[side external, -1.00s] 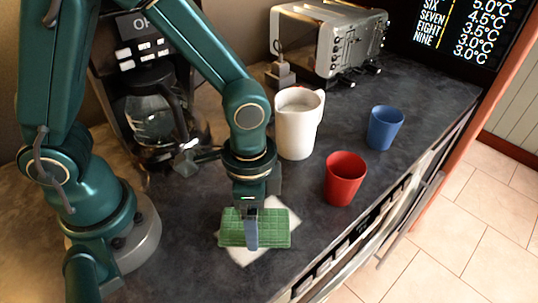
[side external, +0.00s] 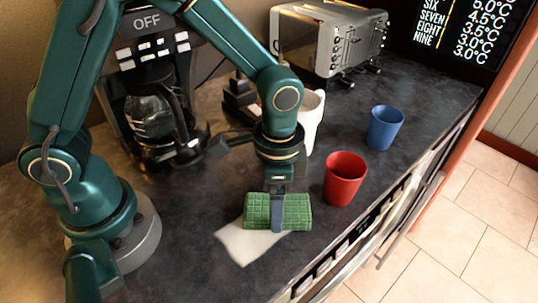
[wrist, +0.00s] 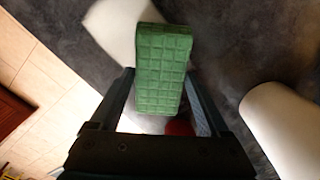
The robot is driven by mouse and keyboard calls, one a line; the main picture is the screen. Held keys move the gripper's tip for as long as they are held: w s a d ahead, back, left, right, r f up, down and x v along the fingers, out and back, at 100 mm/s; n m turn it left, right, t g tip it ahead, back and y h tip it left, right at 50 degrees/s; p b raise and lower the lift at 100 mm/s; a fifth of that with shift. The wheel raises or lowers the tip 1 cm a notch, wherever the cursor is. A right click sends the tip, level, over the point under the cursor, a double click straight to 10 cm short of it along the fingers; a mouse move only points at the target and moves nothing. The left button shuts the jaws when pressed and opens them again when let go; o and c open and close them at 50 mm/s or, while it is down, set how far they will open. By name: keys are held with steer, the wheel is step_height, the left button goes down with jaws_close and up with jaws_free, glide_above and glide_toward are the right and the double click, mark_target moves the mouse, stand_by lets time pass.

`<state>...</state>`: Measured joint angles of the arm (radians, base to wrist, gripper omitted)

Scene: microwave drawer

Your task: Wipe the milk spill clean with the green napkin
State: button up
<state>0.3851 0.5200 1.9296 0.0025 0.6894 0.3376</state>
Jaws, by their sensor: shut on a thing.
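The green napkin (side external: 257,212), a thick folded block with a grid pattern, is between the fingers of my gripper (side external: 277,214). In the wrist view the napkin (wrist: 160,70) sticks out well past both fingers of my gripper (wrist: 158,92). The white milk spill (side external: 243,245) lies flat on the dark counter, showing in front of and to the left of the napkin. The spill also shows in the wrist view (wrist: 112,25), partly covered by the napkin. I cannot tell whether the napkin touches the counter.
A red cup (side external: 345,180) stands close to the right of my gripper. A white pitcher (side external: 312,120) stands behind my wrist, and a blue cup (side external: 384,128) is farther right. The coffee maker (side external: 150,105) and toaster (side external: 325,40) stand behind. The counter's front edge is nearby.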

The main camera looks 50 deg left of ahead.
mark_target(289, 196)
steer(key=shift+w, duration=1.5)
steer(key=shift+s, duration=4.8)
steer(key=shift+s, duration=0.1)
steer(key=shift+s, duration=2.2)
steer(key=shift+w, duration=0.15)
steer(key=shift+w+f, duration=0.15)
steer(key=shift+w, duration=6.8)
